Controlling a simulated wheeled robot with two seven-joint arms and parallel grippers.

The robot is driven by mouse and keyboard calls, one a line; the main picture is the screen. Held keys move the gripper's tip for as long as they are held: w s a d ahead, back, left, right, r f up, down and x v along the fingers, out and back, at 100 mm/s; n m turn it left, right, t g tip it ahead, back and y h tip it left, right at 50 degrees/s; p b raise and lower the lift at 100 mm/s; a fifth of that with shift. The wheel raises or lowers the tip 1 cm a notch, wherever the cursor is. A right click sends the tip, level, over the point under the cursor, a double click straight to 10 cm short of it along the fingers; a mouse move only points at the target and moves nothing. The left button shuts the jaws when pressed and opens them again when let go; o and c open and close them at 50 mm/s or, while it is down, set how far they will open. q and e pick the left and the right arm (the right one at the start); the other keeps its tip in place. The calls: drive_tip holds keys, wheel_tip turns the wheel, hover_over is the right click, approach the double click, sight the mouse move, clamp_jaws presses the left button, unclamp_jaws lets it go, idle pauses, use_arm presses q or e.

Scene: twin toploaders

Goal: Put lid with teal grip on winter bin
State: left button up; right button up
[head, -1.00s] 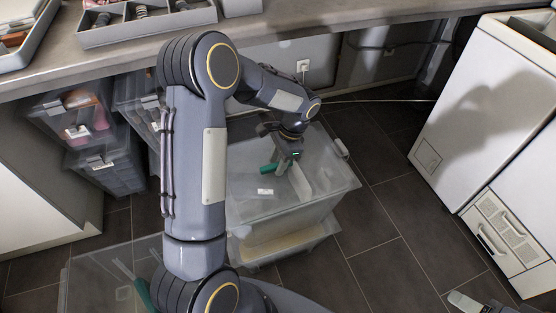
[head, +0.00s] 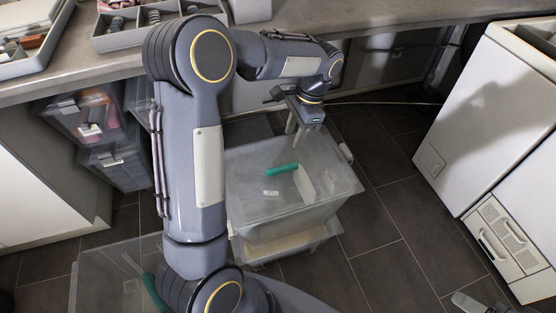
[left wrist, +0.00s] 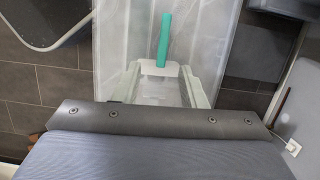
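The clear lid with the teal grip (head: 282,169) lies on top of a translucent bin (head: 285,226) on the floor. A small white label (head: 271,193) shows there, too small to read, so I cannot confirm the winter bin. In the left wrist view the teal grip (left wrist: 164,40) is ahead of the fingers. My left gripper (head: 293,128) is above the bin's far edge, apart from the grip. Its fingers (left wrist: 158,88) are spread and hold nothing. My right gripper is not in view. A second clear container (head: 105,275) with a teal part (head: 154,292) shows at lower left, partly hidden by my arm.
Stacked clear drawers (head: 112,160) stand under the counter (head: 385,16) at left. Trays (head: 150,28) sit on the counter. White machines (head: 475,125) stand at right. A pale grey object (head: 468,303) is at the bottom right edge. The dark floor right of the bin is clear.

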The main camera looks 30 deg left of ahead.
use_arm(q)
drive_tip(key=s+r+n+t+h, duration=0.35)
drive_tip(key=s+r, duration=0.35)
drive_tip(key=s, duration=0.6)
drive_tip(key=s+d+n+t+h, duration=0.2)
drive_tip(key=s+d+n+t, duration=0.2)
drive_tip(key=s, duration=0.6)
drive_tip(key=shift+s+d+f+n, duration=0.4)
drive_tip(key=shift+d+n, duration=0.2)
drive_tip(key=shift+n, duration=0.25)
drive_tip(key=shift+t, duration=0.25)
wheel_tip(320, 180, up, 19)
drive_tip(key=p, duration=1.8)
drive_tip(key=shift+f+p, duration=0.15)
drive_tip(key=shift+p, duration=0.15)
